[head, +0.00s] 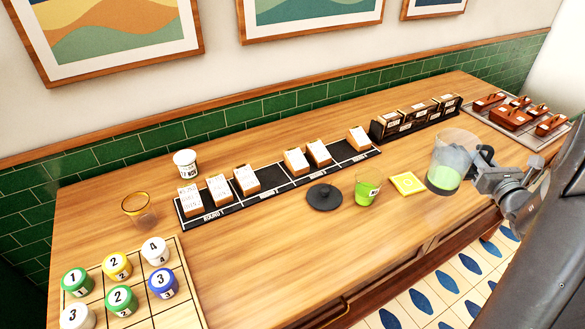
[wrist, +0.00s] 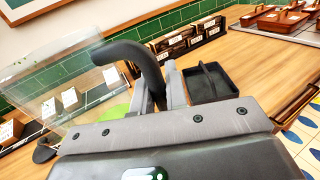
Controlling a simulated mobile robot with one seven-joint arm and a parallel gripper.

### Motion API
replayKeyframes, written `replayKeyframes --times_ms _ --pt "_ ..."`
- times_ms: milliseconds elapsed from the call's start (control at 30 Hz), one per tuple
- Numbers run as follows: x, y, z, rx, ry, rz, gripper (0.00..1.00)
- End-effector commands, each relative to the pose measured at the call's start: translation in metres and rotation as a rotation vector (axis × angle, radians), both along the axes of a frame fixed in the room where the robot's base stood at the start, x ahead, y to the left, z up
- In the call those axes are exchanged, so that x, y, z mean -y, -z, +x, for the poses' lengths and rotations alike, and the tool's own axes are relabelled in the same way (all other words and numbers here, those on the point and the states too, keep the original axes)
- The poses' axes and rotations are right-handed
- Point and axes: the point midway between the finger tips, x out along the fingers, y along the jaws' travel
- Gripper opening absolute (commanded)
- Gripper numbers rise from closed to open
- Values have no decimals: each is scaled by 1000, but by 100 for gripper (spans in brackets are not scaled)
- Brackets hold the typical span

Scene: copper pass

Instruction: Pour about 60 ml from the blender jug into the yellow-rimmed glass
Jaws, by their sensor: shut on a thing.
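The blender jug (head: 461,152), clear with green liquid in its lower part, is at the right of the head view, roughly upright. I cannot tell whether its base touches the table. My gripper (head: 481,170) is shut on its black handle (wrist: 137,56), with a finger on each side in the wrist view (wrist: 163,92). The clear wall of the jug (wrist: 60,70) fills the left of that view. The yellow-rimmed glass (head: 138,208) stands far off at the table's left and looks empty. Another glass (head: 367,188) holds green liquid near the jug.
A black lid (head: 323,197) and a yellow coaster (head: 407,183) lie left of the jug. Behind runs a black rack (head: 280,186) with cards; a white cup (head: 185,163) is beyond. Numbered cups stand on a wooden grid (head: 182,310) at front left. A black open box (wrist: 210,82) is near my gripper.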

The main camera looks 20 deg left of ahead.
Motion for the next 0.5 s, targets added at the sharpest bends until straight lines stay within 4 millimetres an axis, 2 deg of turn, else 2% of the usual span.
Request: replayKeyframes --times_ms 100,233,367,500 --pt "1 -6 21 3 31 0 0" --pt "-9 -9 42 2 30 1 0" --pt "-26 -10 61 3 6 1 0" --pt "-53 -10 80 2 -38 0 0"
